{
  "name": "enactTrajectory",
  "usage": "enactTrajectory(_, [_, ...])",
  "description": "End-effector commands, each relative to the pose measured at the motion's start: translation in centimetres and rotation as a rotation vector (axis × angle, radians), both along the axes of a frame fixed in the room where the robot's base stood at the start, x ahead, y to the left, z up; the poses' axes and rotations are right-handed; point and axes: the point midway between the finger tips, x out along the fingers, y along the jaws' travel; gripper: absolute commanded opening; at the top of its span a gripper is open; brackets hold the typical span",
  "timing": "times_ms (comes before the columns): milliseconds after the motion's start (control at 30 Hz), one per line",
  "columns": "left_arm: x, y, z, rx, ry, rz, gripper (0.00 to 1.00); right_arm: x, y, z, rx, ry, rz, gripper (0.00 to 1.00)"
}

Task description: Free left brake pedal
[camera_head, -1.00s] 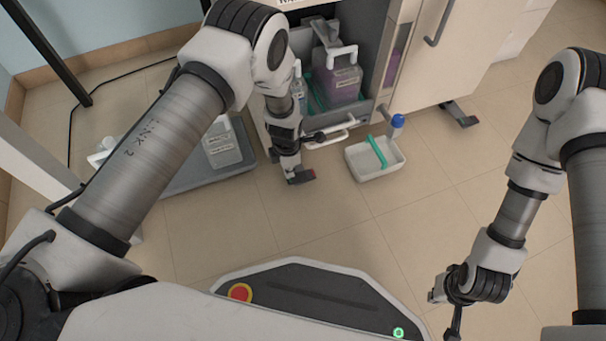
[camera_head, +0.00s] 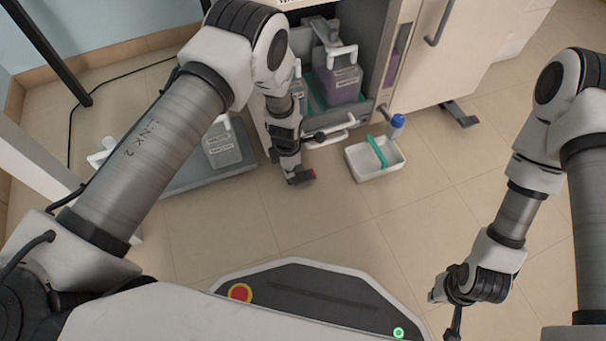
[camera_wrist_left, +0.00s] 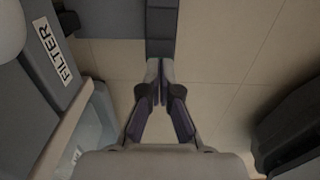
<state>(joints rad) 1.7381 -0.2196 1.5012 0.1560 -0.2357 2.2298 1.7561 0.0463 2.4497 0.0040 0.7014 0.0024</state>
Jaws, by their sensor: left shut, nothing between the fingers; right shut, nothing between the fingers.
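My right gripper (camera_head: 454,327) is shut and empty over the floor at lower right, far from the pedal.
The cabinet (camera_head: 465,55) holds a purple jug (camera_head: 336,82). Open floor lies in front.

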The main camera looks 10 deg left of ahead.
Motion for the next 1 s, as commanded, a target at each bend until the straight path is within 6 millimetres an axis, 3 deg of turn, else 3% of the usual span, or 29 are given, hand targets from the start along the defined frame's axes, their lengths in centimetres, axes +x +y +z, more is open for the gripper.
enactTrajectory(1000, [0.0,0.0,-1.5,0.000,0.000,0.000,0.00,0.0,0.0,-1.5,0.000,0.000,0.000,0.00])
